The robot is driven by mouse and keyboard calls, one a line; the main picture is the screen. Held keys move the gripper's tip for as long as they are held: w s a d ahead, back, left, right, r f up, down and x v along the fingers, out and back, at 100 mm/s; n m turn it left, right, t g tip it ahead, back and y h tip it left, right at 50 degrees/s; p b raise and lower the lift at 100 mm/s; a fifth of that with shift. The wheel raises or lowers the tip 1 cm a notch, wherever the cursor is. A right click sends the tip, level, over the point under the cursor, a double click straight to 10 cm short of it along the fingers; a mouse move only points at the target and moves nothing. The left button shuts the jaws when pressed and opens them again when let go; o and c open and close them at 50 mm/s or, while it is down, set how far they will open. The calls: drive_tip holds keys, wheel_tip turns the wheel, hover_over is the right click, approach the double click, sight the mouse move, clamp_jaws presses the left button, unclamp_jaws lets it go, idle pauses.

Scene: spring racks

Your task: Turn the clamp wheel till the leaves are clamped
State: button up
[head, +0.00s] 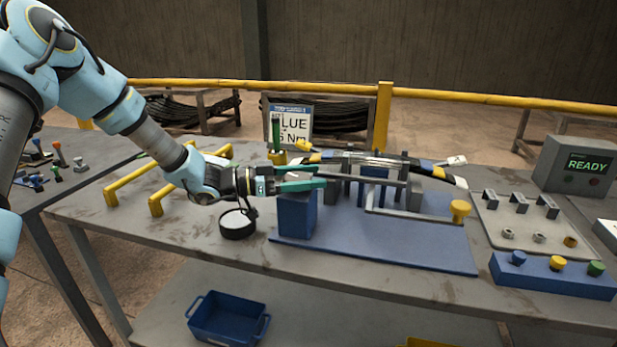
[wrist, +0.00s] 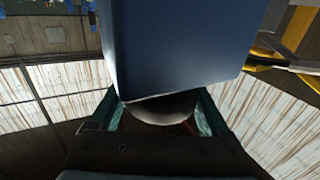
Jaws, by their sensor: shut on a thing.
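My gripper (head: 321,176) reaches in from the left, its green fingers level above the blue block (head: 297,215) at the left end of the fixture. In the wrist view its fingers (wrist: 158,108) are shut on a rounded grey piece, which I take to be the clamp wheel (wrist: 165,112). A big blue face of the block fills the top middle there. In the head view the fingers hide most of the wheel. The dark leaves (head: 425,168), with yellow, blue and white bands, lie across the grey fixture uprights. I cannot tell how tightly they are pressed.
A blue base plate (head: 400,250) lies under the fixture, with a yellow knob (head: 460,209) at its right. A round dark pot (head: 237,225) and yellow handles (head: 135,187) stand left. A button box (head: 553,275) and a READY display (head: 585,165) are at right.

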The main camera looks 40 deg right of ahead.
drive_tip(key=shift+s+a+m+g+y, duration=0.1)
drive_tip(key=shift+s+m+g+y, duration=0.05)
drive_tip(key=shift+m+g+y, duration=0.9)
drive_tip(key=shift+r+g, duration=0.1)
drive_tip(key=shift+g, duration=0.15)
drive_tip(key=o, duration=1.2)
drive_tip(key=b+v, duration=0.3)
drive_tip(key=v, duration=0.7)
drive_tip(key=shift+a, duration=0.35)
